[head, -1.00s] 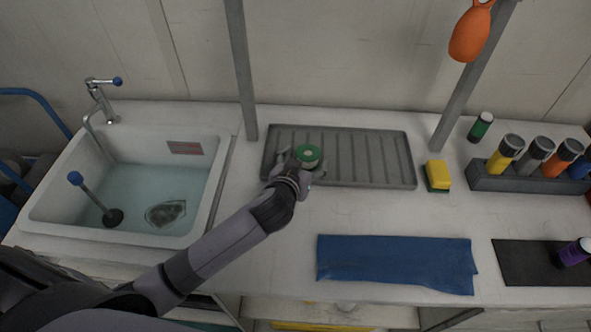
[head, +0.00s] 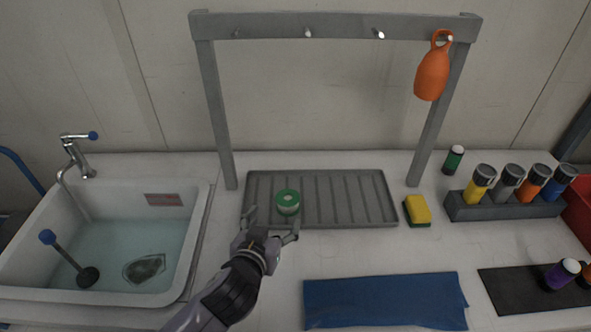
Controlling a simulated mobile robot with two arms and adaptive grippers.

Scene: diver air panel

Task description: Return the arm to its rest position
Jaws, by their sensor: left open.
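My left arm reaches in from the bottom left in the head view. Its gripper (head: 272,224) is open, just in front of a green-topped round object (head: 287,202). That object stands on the left part of the grey ribbed tray (head: 345,197). The gripper's fingers are spread and a gap shows between them and the object. My right gripper is not in view.
A sink (head: 190,250) with water, a plunger and a tap is at the left. A grey hook frame (head: 214,115) holds an orange float (head: 432,75). A yellow sponge (head: 417,209), a bottle rack (head: 505,208), a blue cloth (head: 385,302) and a dark mat (head: 510,290) lie to the right.

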